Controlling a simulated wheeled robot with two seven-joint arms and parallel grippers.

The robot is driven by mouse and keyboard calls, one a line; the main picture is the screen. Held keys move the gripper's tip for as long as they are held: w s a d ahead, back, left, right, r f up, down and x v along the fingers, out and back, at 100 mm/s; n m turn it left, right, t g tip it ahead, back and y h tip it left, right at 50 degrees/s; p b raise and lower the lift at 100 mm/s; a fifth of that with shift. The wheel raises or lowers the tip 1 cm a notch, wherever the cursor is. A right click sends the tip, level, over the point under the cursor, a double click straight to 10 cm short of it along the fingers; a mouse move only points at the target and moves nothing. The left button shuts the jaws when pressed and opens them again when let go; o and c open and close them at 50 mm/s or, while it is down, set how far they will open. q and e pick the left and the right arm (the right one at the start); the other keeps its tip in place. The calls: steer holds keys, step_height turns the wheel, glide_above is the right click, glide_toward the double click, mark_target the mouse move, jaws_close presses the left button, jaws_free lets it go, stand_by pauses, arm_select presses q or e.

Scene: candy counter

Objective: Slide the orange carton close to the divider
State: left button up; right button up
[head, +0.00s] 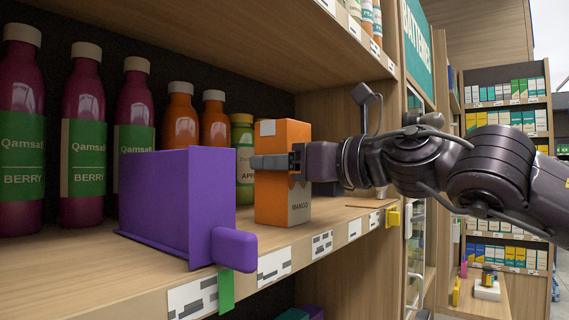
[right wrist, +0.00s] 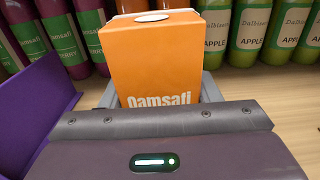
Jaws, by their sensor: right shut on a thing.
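The orange carton (head: 285,205) stands upright on the wooden shelf in the head view, marked "Mango". It fills the middle of the right wrist view (right wrist: 155,65). The purple divider (head: 178,200) stands to its left, with a rounded purple handle at the shelf's front edge. It also shows at the left in the right wrist view (right wrist: 45,115). A narrow gap shows between divider and carton. My right gripper (head: 275,162) comes in from the right and is shut on the carton, its grey fingers at either side. My left gripper is not in view.
A wooden side panel (head: 345,115) closes the shelf on the right. An upper shelf (head: 270,25) hangs above.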

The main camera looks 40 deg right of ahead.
steer(key=shift+s+a+r, duration=0.1)
steer(key=shift+s+a, duration=0.15)
steer(key=shift+a, duration=0.55)
steer(key=shift+s+a, duration=0.2)
steer(key=shift+a, duration=0.55)
steer(key=shift+a, duration=0.1)
steer(key=shift+s+a, duration=0.25)
steer(key=shift+a, duration=0.6)
steer(key=shift+s+a, duration=0.25)
steer(key=shift+a, duration=0.55)
steer(key=shift+p, duration=0.3)
steer(key=shift+s+a, duration=0.25)
steer(key=shift+a, duration=0.6)
steer(key=shift+s+a, duration=0.25)
steer(key=shift+a, duration=0.6)
steer(key=o, duration=1.2)
steer(key=shift+s, duration=0.1)
